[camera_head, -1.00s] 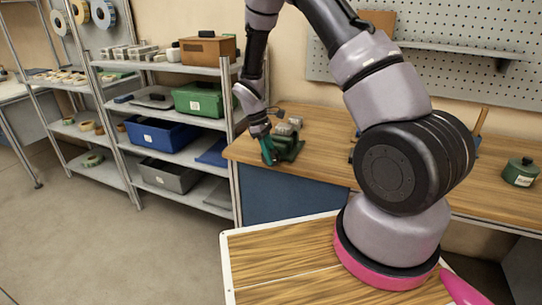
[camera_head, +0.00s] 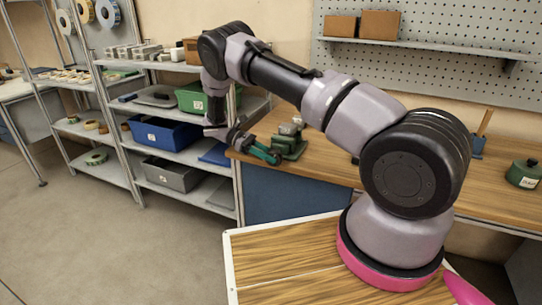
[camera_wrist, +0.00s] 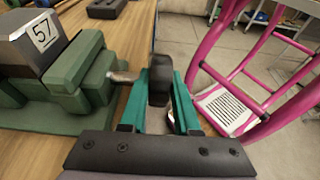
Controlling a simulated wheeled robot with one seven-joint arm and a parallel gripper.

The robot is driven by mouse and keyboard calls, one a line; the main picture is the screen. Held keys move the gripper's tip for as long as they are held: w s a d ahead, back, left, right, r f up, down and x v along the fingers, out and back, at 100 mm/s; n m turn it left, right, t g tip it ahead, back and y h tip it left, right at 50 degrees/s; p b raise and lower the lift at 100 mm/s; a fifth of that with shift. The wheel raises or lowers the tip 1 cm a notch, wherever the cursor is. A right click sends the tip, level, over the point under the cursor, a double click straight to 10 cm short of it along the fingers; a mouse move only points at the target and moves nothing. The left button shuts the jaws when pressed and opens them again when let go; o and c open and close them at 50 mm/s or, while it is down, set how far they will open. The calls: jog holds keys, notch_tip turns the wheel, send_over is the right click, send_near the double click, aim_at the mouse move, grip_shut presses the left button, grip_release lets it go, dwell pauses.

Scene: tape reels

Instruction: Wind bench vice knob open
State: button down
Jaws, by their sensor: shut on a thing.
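The green bench vice (camera_head: 290,144) sits on the wooden bench near its left end. In the wrist view the vice (camera_wrist: 95,72) fills the left side, with a grey block marked 57 (camera_wrist: 42,40) at its jaws. A thin metal shaft (camera_wrist: 122,76) runs from the vice to a dark round knob (camera_wrist: 159,86). My gripper (camera_wrist: 162,95), with teal fingers, is shut on this knob, one finger on each side. In the head view my gripper (camera_head: 268,154) reaches the vice from the left, and the knob is too small to make out there.
A shelf rack with a blue bin (camera_head: 165,134), a green bin (camera_head: 200,98) and a grey bin (camera_head: 172,174) stands left of the bench. A pink tubular frame (camera_wrist: 225,60) is close on the right in the wrist view.

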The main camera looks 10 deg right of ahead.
jog(key=shift+f+g+h, duration=0.25)
jog(key=shift+g+h, duration=0.75)
jog(key=shift+h, duration=0.4)
jog(key=c, duration=0.6)
grip_release()
jog(key=shift+c, duration=0.2)
jog(key=shift+w+a, duration=0.1)
